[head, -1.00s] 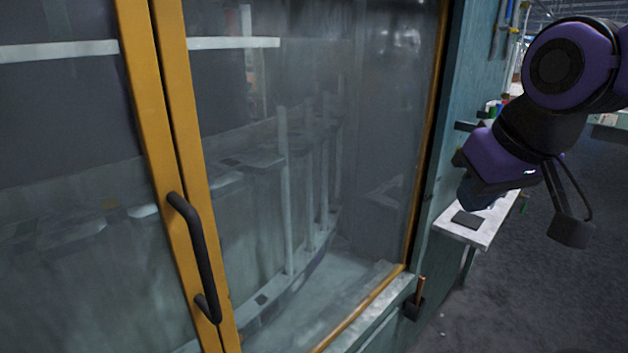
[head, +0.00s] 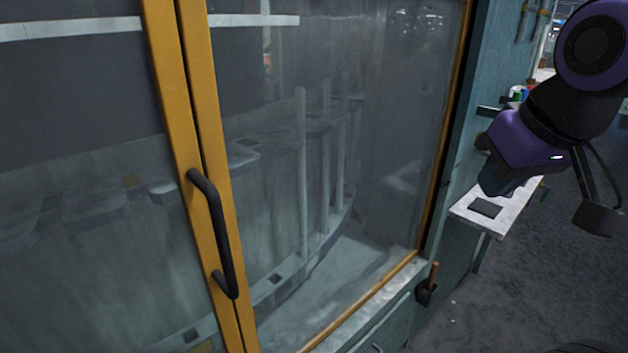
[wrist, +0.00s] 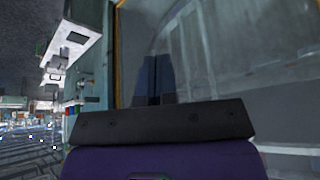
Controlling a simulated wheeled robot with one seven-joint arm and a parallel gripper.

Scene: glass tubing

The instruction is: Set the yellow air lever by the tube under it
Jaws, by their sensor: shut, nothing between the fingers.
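I cannot make out a yellow air lever or the tube under it in either view. My gripper (head: 497,188) hangs at the right of the head view, in front of the cabinet's teal side and above a small white bench. In the wrist view its two dark blue fingers (wrist: 153,82) are together and empty, with the glass front beyond them. A small orange-brown stick (head: 434,273) stands in a black holder low on the cabinet's corner; I cannot tell what it is.
A large glass-fronted cabinet with yellow door frames (head: 190,150) and a black handle (head: 216,235) fills the left. Pale upright bars (head: 301,170) show behind its glass. The white bench (head: 505,208) juts out at right with a dark flat item (head: 485,207). Open floor (head: 540,290) lies lower right.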

